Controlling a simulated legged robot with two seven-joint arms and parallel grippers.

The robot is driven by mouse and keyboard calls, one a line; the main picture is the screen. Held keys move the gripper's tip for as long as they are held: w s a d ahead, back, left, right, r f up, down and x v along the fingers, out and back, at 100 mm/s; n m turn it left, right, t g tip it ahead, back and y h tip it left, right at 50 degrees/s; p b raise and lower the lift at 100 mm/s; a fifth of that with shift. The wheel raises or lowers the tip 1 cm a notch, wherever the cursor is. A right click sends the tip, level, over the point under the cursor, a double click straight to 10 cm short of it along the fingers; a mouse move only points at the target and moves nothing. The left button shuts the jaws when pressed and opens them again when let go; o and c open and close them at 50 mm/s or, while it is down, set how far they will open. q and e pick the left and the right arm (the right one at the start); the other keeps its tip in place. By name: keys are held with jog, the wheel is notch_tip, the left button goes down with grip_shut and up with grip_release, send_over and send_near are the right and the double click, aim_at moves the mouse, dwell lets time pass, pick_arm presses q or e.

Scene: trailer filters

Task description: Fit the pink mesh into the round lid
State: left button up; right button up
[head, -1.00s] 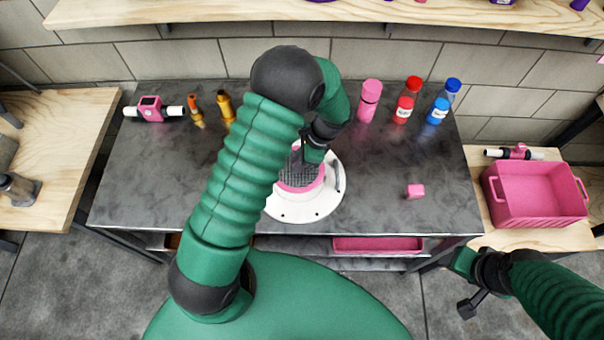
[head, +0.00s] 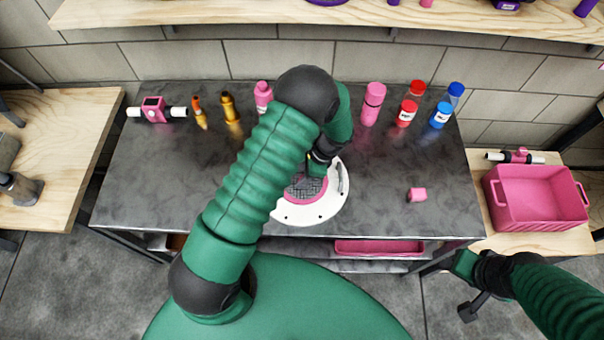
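The white round lid (head: 322,212) lies on the dark table, partly covered by my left arm. A pink-rimmed round mesh (head: 303,189) shows at its middle; whether it is fully seated I cannot tell. My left gripper (head: 318,165) is over the mesh and the lid's far part, pointing down. My own arm hides its fingertips, so its opening and any hold on the mesh cannot be told. My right gripper (head: 460,290) is at the lower right, away from the lid, in front of the table, with its fingers apart and nothing between them.
Pink, red and blue bottles (head: 408,113) stand at the back right of the table (head: 150,190). A pink crate (head: 540,215) stands on the right-hand bench.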

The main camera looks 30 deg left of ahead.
pick_arm(q)
jog(key=b+v, duration=0.1)
jog(key=v, duration=1.1)
jog(key=s+d+r+n+t+h, duration=0.2)
jog(key=s+r+n, duration=0.1)
jog(key=s+n, duration=0.2)
jog(key=s+d+r+n+t+h, duration=0.1)
jog(key=s+r+n+t, duration=0.2)
jog(key=s+n, duration=0.3)
jog(key=shift+s+d+r+h, duration=0.25)
jog(key=shift+s+d+h, duration=0.15)
jog(key=shift+s, duration=0.25)
jog(key=shift+w, duration=0.15)
